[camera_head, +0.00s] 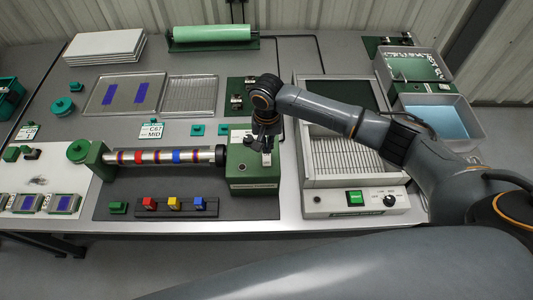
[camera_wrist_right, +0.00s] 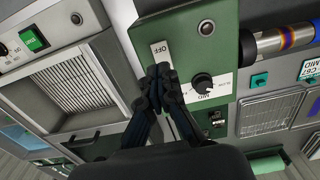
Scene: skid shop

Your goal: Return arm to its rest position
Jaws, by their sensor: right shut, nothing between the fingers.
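My right arm (camera_head: 350,118) reaches in from the right across the bench in the head view. My right gripper (camera_head: 266,155) points down over the green control box (camera_head: 255,176) at the right end of the roller. In the right wrist view the gripper (camera_wrist_right: 160,72) is shut and empty, its fingertips close together beside the OFF label (camera_wrist_right: 160,50) on the green box (camera_wrist_right: 183,30). A black knob (camera_wrist_right: 202,82) sits beside the fingers. I cannot tell whether the fingertips touch the box. My left gripper is not in view.
The roller (camera_head: 160,157) with coloured bands lies left of the box. A white machine with a slatted bed (camera_head: 340,160) and green switch (camera_head: 355,197) stands under my arm. Trays (camera_head: 440,112) stand at the right. Coloured blocks (camera_head: 173,204) sit in front of the roller.

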